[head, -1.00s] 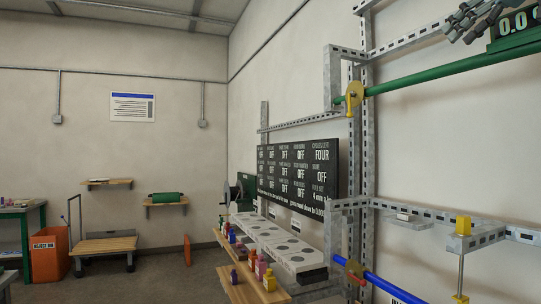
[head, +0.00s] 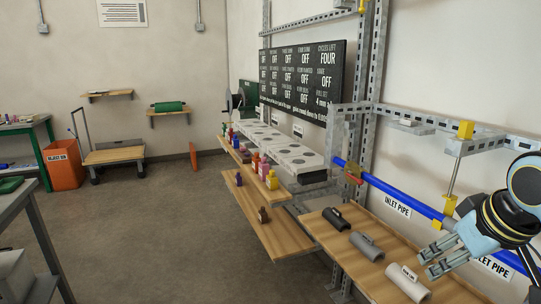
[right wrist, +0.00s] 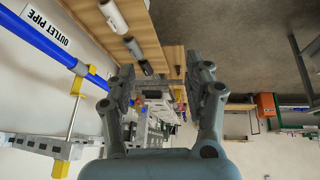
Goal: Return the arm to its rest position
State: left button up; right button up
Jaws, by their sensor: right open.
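My right gripper (head: 428,262) is at the lower right of the head view, with my arm coming in from the right edge. Its two grey fingers are apart with nothing between them. In the right wrist view the open fingers (right wrist: 165,78) frame a free gap. The gripper appears in front of the blue inlet pipe (head: 400,192) and near the wooden shelf with pipe pieces; I cannot tell the exact distance. My left gripper is not in view.
A wooden shelf (head: 330,233) holds black, grey and white pipe pieces (head: 408,283). A lower wooden shelf (head: 262,228) holds small figures. A status board (head: 300,80) hangs on the metal frame. An orange reject bin (head: 63,165) stands left. The middle floor is clear.

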jog(key=s+a+f+m+g+h, duration=0.1)
jog(key=s+f, duration=0.3)
jog(key=s, duration=0.8)
jog(key=s+a+f+m+g, duration=0.1)
jog(key=s+f, duration=0.2)
jog(key=s, duration=0.9)
notch_tip(320, 180, down, 36)
jog(key=s+d+g+b, duration=0.1)
jog(key=d+b, duration=0.1)
jog(key=b, duration=1)
jog(key=s+f+g+b, duration=0.1)
jog(key=s+f+b, duration=0.4)
jog(key=s+f, duration=0.4)
jog(key=s+d+f+b, duration=0.1)
jog(key=s+f+b, duration=0.4)
jog(key=s+f, duration=0.5)
notch_tip(320, 180, down, 9)
jog(key=shift+s+d+g+b, duration=0.2)
jog(key=shift+s+g+b, duration=0.1)
jog(key=shift+g, duration=0.1)
